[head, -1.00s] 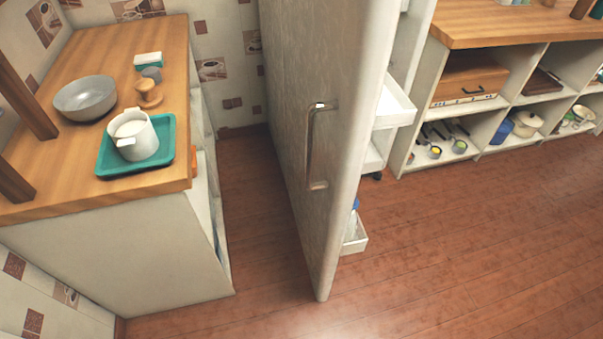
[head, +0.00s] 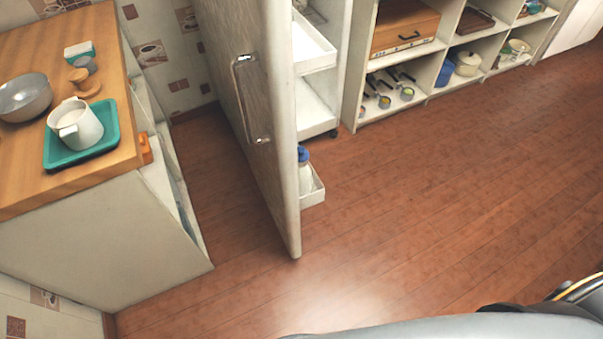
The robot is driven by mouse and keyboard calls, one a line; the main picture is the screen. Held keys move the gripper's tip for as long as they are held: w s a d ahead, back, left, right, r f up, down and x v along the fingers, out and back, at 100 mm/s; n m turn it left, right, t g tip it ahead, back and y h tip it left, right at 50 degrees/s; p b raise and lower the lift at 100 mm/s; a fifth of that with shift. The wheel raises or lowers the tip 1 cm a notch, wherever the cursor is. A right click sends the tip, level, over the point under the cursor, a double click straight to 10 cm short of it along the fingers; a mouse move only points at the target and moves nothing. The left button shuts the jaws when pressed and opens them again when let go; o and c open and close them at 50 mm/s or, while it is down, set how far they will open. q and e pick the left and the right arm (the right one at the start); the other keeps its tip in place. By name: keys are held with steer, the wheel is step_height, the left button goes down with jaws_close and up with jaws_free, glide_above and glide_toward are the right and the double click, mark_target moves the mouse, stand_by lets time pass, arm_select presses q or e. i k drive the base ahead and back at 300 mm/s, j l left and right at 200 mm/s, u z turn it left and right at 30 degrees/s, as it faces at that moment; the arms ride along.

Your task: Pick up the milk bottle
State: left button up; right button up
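A whitish bottle with a blue cap (head: 304,172) stands in the low white door bin at the right edge of the open door. It is likely the milk bottle. The door panel hides its left part. Neither of my grippers shows in the head view. A grey and black part of my own body shows along the bottom right edge.
The open door (head: 235,90) with a metal handle (head: 250,100) stands upright in the middle. A wooden counter at left bears a teal tray (head: 108,138) with a white jug (head: 75,124) and a grey bowl (head: 24,98). Open shelves stand behind. The wooden floor (head: 420,190) at right is clear.

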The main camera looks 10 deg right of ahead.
mark_target(305, 172)
steer(key=l+u, duration=0.1)
steer(key=u, duration=0.25)
steer(key=l+u, duration=0.15)
steer(key=u, duration=0.2)
steer(key=i+l+u, duration=0.1)
steer(key=l+u, duration=0.9)
steer(key=l, duration=0.15)
steer(key=k+l+u, duration=0.1)
steer(key=l+u, duration=0.4)
steer(key=l, duration=0.1)
